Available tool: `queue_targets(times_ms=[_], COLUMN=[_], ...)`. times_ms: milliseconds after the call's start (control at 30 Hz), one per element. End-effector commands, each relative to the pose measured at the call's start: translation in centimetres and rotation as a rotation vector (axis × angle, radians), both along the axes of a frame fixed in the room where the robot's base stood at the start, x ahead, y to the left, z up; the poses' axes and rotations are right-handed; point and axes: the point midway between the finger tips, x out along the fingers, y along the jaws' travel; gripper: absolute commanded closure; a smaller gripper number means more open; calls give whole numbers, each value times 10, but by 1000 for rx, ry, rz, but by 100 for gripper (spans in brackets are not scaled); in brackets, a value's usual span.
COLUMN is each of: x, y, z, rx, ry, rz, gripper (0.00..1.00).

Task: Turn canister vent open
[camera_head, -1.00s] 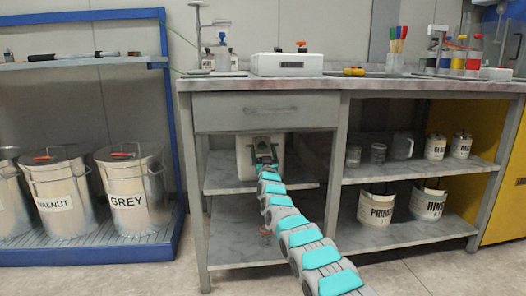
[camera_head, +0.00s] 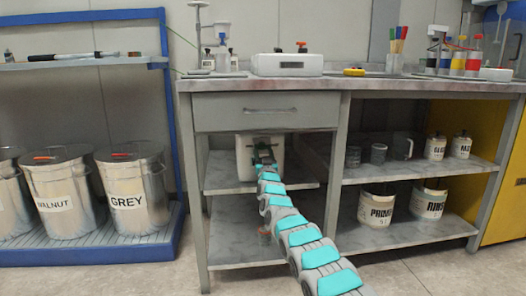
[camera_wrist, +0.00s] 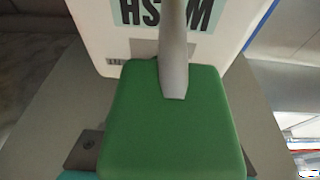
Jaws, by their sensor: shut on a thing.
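The white canister (camera_head: 243,166) stands on the bench's left shelf, under the drawer. The wrist view shows its white face close up, with an upside-down label (camera_wrist: 134,14) partly covered. My gripper (camera_head: 262,144) is at the front of the canister, near its upper part, shut on the canister vent. The vent itself is hidden behind my gripper and cannot be made out. In the wrist view a green block and a grey finger-like bar (camera_wrist: 173,60) fill the middle and cover the grip.
The bench (camera_head: 265,87) has a drawer (camera_head: 225,113) just above my gripper and a leg at each side. A lower shelf (camera_head: 235,245) lies beneath my arm. Labelled pots (camera_head: 378,207) stand on the right shelves. Metal drums (camera_head: 135,190) stand at the left.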

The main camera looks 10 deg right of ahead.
Motion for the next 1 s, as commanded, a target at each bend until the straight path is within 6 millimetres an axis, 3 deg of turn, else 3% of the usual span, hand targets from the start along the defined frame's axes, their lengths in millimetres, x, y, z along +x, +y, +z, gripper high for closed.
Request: queue_targets(times_ms=[367, 1000], x=[0, 0], y=[4, 7], z=[4, 4], rx=[202, 808], ry=[2, 3], rz=[1, 1], gripper=[100, 100])
